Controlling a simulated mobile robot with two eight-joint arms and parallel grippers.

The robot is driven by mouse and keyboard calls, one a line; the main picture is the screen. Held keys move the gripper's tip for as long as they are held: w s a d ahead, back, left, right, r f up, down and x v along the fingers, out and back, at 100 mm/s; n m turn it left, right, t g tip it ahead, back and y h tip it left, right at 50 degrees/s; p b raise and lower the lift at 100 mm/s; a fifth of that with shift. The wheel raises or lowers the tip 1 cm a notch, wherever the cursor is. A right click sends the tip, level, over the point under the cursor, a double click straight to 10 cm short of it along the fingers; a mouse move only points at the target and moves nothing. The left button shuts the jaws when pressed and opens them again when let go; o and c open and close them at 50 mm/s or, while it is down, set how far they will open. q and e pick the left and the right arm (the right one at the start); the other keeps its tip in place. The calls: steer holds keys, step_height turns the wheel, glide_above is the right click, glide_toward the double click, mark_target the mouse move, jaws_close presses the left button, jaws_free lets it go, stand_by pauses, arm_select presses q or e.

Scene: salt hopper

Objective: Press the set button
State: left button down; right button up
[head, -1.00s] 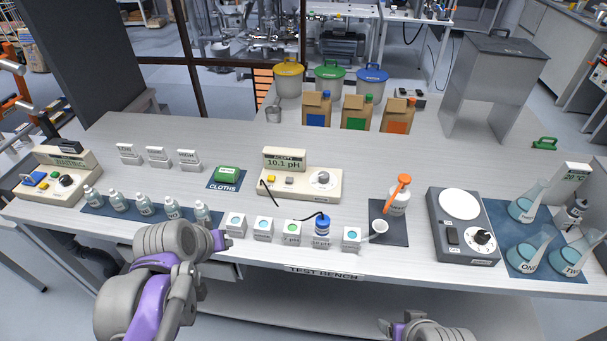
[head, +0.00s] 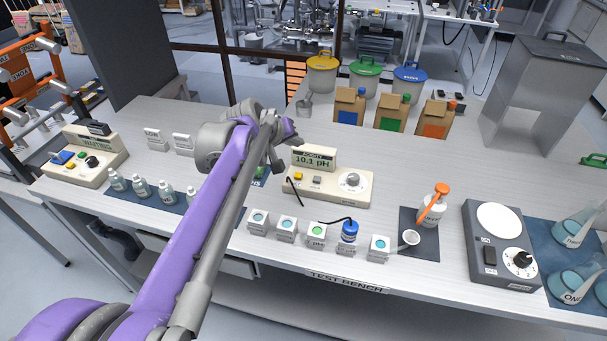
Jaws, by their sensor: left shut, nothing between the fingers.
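The acidity meter (head: 333,189) stands mid-bench, its raised display (head: 314,160) reading 10.1 pH. Its front panel has a yellow button (head: 297,175), a grey button (head: 317,180) and a dial (head: 352,181); I cannot read which one is marked set. Another meter at the left (head: 96,172) shows a "waiting" display and also has a yellow button (head: 70,165). My left gripper (head: 290,136) is shut and empty, above the bench, just up and left of the acidity meter's display in the picture. It appears apart from the meter. My right gripper is out of view.
Several bottles line the left, partly behind my arm. Bags (head: 391,112) and lidded buckets are behind.

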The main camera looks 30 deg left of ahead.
arm_select(q)
steer(key=b, duration=0.6)
glide_above(301, 173)
steer(key=s, duration=0.2)
step_height(301, 173, down, 7)
steer(key=shift+s+f, duration=0.15)
steer(key=shift+f, duration=0.8)
stand_by(0.9)
steer(key=shift+f+b, duration=0.3)
steer(key=shift+f, duration=0.1)
steer(key=shift+f, duration=0.55)
stand_by(0.5)
stand_by(0.3)
steer(key=shift+r+p, duration=0.65)
steer(key=shift+r, duration=0.35)
